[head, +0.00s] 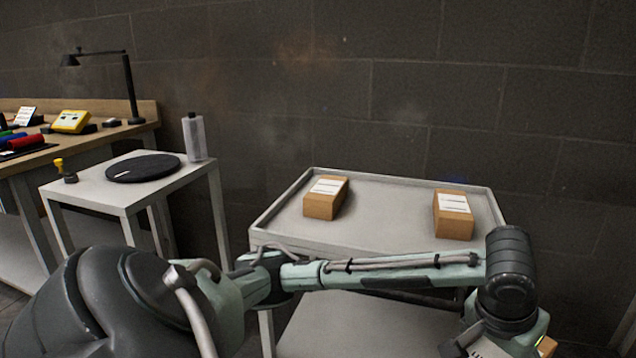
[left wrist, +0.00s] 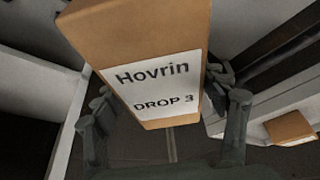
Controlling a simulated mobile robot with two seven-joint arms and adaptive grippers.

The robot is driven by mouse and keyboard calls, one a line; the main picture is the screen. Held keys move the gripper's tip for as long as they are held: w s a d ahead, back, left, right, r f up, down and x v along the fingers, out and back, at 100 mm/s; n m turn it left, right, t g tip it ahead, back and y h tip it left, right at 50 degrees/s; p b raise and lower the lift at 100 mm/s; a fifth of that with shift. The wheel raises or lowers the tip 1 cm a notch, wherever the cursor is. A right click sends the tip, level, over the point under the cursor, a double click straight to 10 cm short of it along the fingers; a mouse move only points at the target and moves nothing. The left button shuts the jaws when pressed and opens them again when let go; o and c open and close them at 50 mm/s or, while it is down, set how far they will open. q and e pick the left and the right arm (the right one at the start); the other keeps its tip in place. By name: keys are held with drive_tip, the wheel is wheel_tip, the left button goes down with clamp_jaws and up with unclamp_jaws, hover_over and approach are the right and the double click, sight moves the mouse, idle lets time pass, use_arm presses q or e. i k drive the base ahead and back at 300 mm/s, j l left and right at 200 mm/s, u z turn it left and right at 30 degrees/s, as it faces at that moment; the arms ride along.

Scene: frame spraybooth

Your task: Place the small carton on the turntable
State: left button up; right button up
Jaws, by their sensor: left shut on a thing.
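The turntable (head: 143,167) is a flat black disc on a small white table at the left of the head view, with nothing on it. My left gripper (left wrist: 162,98) is shut on a small brown carton (left wrist: 125,28) with a white label reading "Hovrin DROP 3". The carton is between the two fingers. In the head view my left arm reaches across to the lower right, far from the turntable; a brown sliver, perhaps the held carton, shows at the bottom edge. My right gripper is not in view.
A grey tray cart (head: 385,239) holds two labelled cartons, one on the left (head: 325,198) and one on the right (head: 453,214). A clear bottle (head: 194,138) and a yellow-handled stamp (head: 62,170) stand beside the turntable. A wooden bench with a lamp (head: 131,90) is further left.

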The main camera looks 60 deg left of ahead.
sight(144, 164)
drive_tip(key=k+j+u, duration=0.2)
drive_tip(key=k+j, duration=0.15)
drive_tip(key=j, duration=0.3)
drive_tip(key=k+j+u, duration=0.1)
drive_tip(key=j, duration=0.25)
drive_tip(key=k+j+u, duration=0.1)
drive_tip(key=j, duration=0.25)
drive_tip(key=k+j+u, duration=0.1)
drive_tip(key=j, duration=0.25)
drive_tip(key=k+j+u, duration=0.1)
drive_tip(key=k+j, duration=0.15)
drive_tip(key=j, duration=0.15)
drive_tip(key=k+j+u, duration=0.15)
drive_tip(key=j, duration=0.2)
drive_tip(key=i, duration=0.05)
